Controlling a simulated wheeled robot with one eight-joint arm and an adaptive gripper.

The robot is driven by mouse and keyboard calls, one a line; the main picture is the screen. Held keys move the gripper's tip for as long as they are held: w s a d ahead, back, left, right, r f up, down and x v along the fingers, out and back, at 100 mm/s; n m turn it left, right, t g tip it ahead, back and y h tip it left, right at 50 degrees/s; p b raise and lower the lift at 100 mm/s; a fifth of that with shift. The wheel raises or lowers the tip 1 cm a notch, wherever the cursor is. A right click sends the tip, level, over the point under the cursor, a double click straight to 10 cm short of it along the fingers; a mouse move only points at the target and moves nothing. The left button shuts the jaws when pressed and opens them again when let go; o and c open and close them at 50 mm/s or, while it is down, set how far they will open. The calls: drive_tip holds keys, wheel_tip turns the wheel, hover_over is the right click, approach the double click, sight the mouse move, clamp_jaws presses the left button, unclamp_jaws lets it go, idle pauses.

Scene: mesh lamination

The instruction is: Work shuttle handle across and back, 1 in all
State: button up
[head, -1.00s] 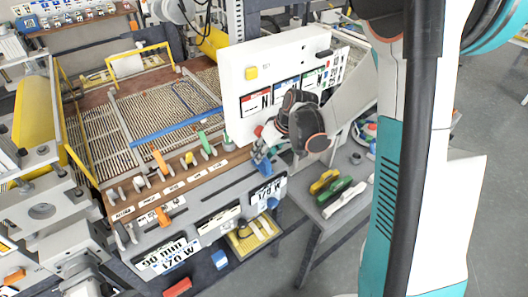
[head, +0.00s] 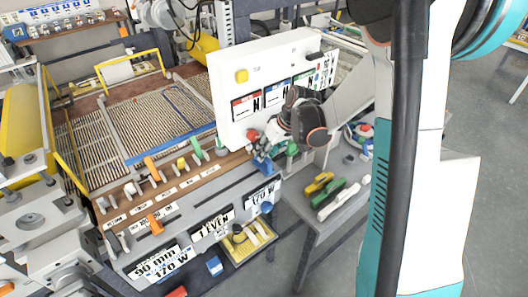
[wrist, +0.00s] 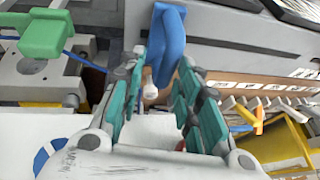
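The blue handle (head: 262,166), which I take to be the shuttle handle, stands at the right end of the machine's front rail, under the white control box. My gripper (head: 258,150) is right at it, coming in from the right. In the wrist view the blue handle (wrist: 168,45) appears at top centre, beyond and partly between the teal fingers of my gripper (wrist: 165,75). The fingers stand apart, one on each side. The frames do not clearly show whether either finger touches the handle.
The white control box (head: 225,100) with a yellow button stands close behind my gripper. Orange, yellow and green levers (head: 182,165) line the wooden rail to the left. A grey side table (head: 350,200) holds several tools at the right.

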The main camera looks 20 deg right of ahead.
drive_tip(key=shift+r, duration=0.1)
drive_tip(key=v, duration=1.1)
drive_tip(key=shift+s+r, duration=0.2)
drive_tip(key=shift+r, duration=0.15)
drive_tip(key=s+a+m+t+h+b, duration=0.1)
drive_tip(key=s+a+m+b, duration=0.1)
drive_tip(key=s+a+b, duration=0.6)
drive_tip(key=s+f+m+t+h+b, duration=0.1)
drive_tip(key=s+f+t+h+b, duration=0.1)
drive_tip(key=s+f+b, duration=0.6)
drive_tip(key=s+f, duration=0.1)
drive_tip(key=s, duration=0.4)
drive_tip(key=shift+d+f+t, duration=0.2)
drive_tip(key=shift+d+t, duration=0.1)
drive_tip(key=shift+d, duration=0.1)
